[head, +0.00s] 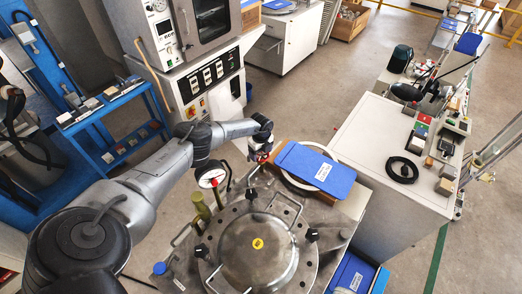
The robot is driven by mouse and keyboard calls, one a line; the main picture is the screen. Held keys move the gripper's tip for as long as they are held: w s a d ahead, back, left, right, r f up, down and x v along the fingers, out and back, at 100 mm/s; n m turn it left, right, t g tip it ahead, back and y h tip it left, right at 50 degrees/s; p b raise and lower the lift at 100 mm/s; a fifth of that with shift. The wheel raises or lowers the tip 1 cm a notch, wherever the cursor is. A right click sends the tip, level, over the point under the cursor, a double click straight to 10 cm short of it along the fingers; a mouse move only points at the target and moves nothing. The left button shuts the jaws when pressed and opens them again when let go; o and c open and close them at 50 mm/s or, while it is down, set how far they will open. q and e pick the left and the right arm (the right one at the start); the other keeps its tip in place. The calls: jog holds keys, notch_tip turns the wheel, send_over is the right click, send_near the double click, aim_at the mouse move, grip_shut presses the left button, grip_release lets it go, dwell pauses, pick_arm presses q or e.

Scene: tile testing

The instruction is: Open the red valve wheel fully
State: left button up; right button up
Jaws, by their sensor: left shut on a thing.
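The red valve wheel (263,158) shows only as a small patch of red at the back of the steel test vessel (258,230), beside the pressure gauge (212,179). My left gripper (262,150) reaches in from the left and is shut on the wheel. The gripper body hides most of the wheel, so how far it is turned cannot be told. My right gripper is not in view.
A blue clipboard (316,171) lies right of the wheel, over a white ring. Black knobs and metal handles stand up around the vessel's round lid. A white cabinet (370,140) is at the right. A blue shelf cart (95,110) stands at the left. Open floor lies behind.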

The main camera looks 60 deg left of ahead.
aim_at(261, 153)
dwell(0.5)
pick_arm(q)
jog(key=o, duration=0.9)
jog(key=shift+r+p, duration=1.55)
jog(key=shift+r, duration=5.4)
